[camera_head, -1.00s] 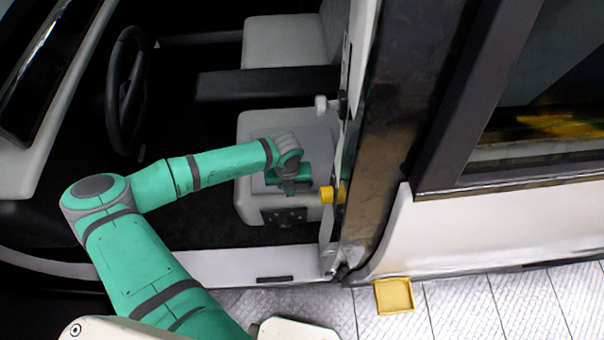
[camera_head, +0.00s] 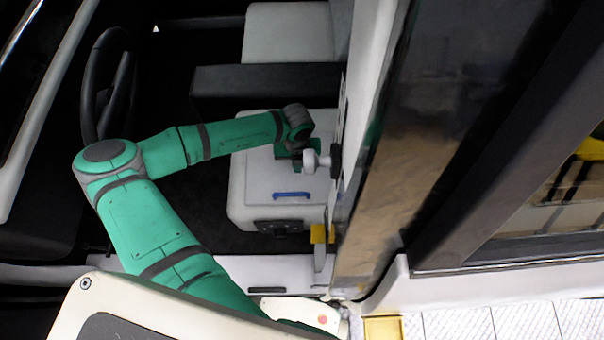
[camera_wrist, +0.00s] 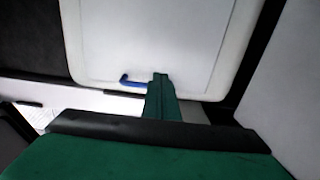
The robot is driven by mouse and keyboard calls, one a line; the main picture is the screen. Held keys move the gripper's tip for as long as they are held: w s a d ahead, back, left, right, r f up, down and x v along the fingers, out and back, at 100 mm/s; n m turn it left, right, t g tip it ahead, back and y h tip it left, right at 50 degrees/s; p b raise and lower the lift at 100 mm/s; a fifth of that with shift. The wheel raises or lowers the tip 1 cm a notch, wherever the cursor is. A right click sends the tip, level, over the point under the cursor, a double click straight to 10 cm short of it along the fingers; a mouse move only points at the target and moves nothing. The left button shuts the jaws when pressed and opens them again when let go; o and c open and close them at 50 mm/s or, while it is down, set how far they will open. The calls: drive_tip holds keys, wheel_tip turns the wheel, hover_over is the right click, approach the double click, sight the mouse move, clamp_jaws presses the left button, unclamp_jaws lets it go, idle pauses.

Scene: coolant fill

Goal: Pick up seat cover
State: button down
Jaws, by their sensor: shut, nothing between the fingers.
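The seat cover (camera_head: 263,185) is a pale, flat panel lying on the near seat box in the vehicle's doorway. It has a blue handle (camera_head: 292,195) near its front edge. My gripper (camera_head: 297,162) is above the panel, further back than the handle, partly hidden behind a white knob. In the wrist view, the seat cover (camera_wrist: 150,40) fills the upper middle. The handle (camera_wrist: 131,81) shows beside the tip of my gripper (camera_wrist: 160,78), partly covered by it. My gripper is shut and empty; I cannot tell its height above the cover.
The door pillar with a white knob (camera_head: 311,160) stands close to the right of my gripper. A yellow block (camera_head: 320,233) is low on the pillar. A steering wheel (camera_head: 107,85) is at left, a dark armrest (camera_head: 265,78) behind. A yellow tray (camera_head: 383,328) lies on the floor outside.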

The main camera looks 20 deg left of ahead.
hover_over(299, 187)
drive_tip(key=w, duration=0.2)
drive_tip(key=f, duration=0.9)
drive_tip(key=shift+a+f, duration=0.3)
drive_tip(key=shift+f, duration=0.05)
drive_tip(key=shift+s+f, duration=0.2)
drive_tip(key=shift+s+d, duration=0.25)
drive_tip(key=shift+s, duration=0.6)
drive_tip(key=shift+s+d, duration=0.25)
drive_tip(key=shift+s, duration=0.6)
